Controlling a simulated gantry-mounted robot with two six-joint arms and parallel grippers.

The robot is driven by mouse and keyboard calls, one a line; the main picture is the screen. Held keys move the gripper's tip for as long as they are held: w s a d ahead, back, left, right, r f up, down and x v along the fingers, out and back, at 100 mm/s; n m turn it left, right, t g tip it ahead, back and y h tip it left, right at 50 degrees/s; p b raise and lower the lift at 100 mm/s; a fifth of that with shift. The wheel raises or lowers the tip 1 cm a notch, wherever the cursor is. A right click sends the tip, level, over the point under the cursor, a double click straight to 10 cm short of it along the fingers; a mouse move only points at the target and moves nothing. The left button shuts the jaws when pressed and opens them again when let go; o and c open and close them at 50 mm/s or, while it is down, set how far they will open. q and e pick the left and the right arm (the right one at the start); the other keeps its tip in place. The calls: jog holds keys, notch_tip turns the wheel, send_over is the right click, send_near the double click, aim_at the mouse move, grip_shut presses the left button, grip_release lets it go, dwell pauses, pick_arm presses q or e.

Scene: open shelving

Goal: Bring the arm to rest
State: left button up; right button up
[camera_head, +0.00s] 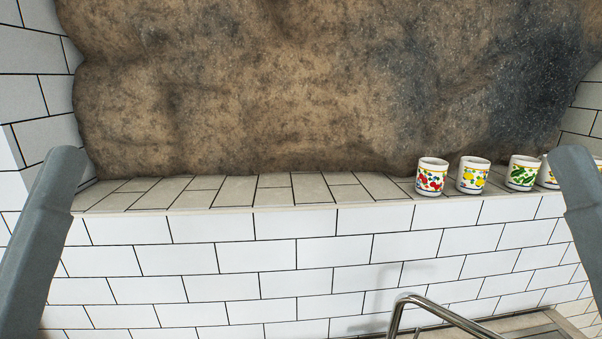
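My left arm (38,240) rises along the left edge of the head view, a plain grey link. My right arm (578,220) rises along the right edge in the same way. Neither gripper shows in the view, so their fingers and anything in them are hidden. Both arms stand apart, with the tiled wall (300,265) visible between them.
Several white mugs with painted fruit and vegetables, such as the red one (432,177) and the yellow one (473,175), stand on the tiled ledge (260,190). The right arm partly covers the row. A metal tube (445,308) curves below. The ledge's left part is bare.

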notch_tip(320, 180, up, 19)
jog(key=p, duration=1.5)
jog(key=shift+w+p, duration=0.2)
jog(key=shift+p, duration=0.2)
jog(key=shift+r, duration=0.1)
